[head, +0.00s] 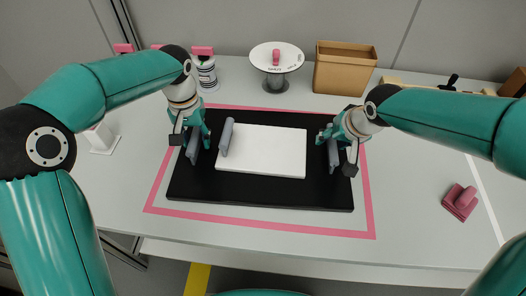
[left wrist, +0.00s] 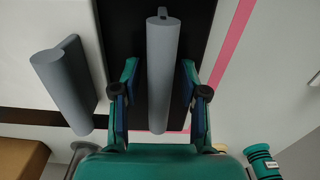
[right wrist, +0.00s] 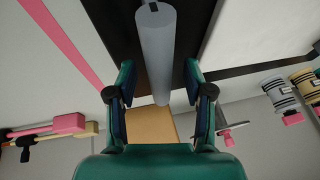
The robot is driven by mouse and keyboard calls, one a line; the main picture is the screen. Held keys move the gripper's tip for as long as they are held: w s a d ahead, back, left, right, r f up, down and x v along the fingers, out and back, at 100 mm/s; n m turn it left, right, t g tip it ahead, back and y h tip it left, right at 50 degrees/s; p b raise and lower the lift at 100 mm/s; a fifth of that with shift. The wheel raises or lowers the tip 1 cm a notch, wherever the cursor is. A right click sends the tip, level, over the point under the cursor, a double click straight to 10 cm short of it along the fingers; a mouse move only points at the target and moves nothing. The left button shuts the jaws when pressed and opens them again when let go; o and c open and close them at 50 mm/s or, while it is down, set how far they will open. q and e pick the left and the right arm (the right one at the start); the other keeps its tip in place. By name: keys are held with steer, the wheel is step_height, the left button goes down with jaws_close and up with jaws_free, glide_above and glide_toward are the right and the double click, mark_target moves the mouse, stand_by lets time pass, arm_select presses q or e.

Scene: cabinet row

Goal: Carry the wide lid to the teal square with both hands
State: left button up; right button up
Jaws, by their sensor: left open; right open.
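The wide lid is a black rectangular slab (head: 260,197) on the table, with a grey bar handle near each end. The left handle (left wrist: 161,75) stands between the parted fingers of my left gripper (head: 194,138). The right handle (right wrist: 156,55) stands between the parted fingers of my right gripper (head: 335,138). Both grippers are open, with gaps beside the handles. In the head view the right handle is partly covered by my gripper. A pink outline (head: 290,228) surrounds the slab. I see no teal square.
A white panel (head: 265,155) with one grey handle (head: 227,138) lies on the slab, close to my left gripper. Behind stand a cardboard box (head: 343,70), a round white disc (head: 290,57) on a stand and jars (head: 205,75). A pink knobbed block (head: 461,203) sits right.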

arm_select(q)
steer(key=shift+f, duration=0.45)
arm_select(e)
steer(key=shift+w+f, duration=0.15)
steer(key=shift+f, duration=0.25)
arm_select(q)
steer(key=c, duration=0.7)
arm_select(e)
steer(key=c, duration=0.8)
arm_select(q)
jaws_close()
arm_select(e)
jaws_close()
arm_select(q)
steer(key=shift+r, duration=0.15)
